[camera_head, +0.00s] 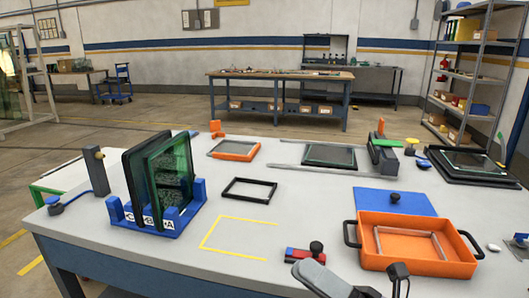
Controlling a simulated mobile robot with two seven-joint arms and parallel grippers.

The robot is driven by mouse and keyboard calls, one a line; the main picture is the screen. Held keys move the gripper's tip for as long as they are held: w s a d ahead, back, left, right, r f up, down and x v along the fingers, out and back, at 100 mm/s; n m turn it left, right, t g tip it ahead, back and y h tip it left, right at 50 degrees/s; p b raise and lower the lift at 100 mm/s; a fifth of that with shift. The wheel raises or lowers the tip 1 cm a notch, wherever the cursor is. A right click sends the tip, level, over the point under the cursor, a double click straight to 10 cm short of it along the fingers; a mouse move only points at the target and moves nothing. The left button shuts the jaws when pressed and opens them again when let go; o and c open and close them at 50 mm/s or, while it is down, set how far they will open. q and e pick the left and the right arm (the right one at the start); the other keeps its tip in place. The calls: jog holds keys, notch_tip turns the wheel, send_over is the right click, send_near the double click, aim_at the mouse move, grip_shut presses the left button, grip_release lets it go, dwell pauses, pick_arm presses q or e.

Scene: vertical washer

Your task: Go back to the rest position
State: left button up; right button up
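The task names no object, only my own arms. Part of my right gripper and arm (332,282) shows as grey and black pieces at the bottom edge, right of the middle, in front of the table's near edge. The picture edge cuts it off, so I cannot tell whether its fingers are open or shut. I see nothing held in the part that shows. My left gripper is not in view.
A white-topped table (300,235) carries a blue rack (178,222) with upright glass panels, a black frame (249,189), an orange tray (420,262), a blue mat (370,200) and a red-blue block (303,255). The yellow-marked area (245,238) is clear.

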jog(key=d+f+m+t+h+p, duration=0.1)
jog(key=d+f+m+t+h, duration=0.35)
jog(key=f+m+h, duration=0.55)
jog(key=d+f+m+t+h+p, duration=0.25)
jog(key=d+f+m+h, duration=0.25)
jog(key=m, duration=1)
jog(key=s+d+f+m+g+h, duration=0.2)
jog(key=s+f+m+g, duration=0.1)
jog(key=s+f+m, duration=0.2)
jog(key=s+d+f+m+g+h, duration=0.1)
jog(key=s+f+m+g, duration=0.2)
jog(key=f, duration=0.6)
jog(key=s+m, duration=0.2)
jog(key=s, duration=0.1)
jog(key=shift+d+f+g+h, duration=0.4)
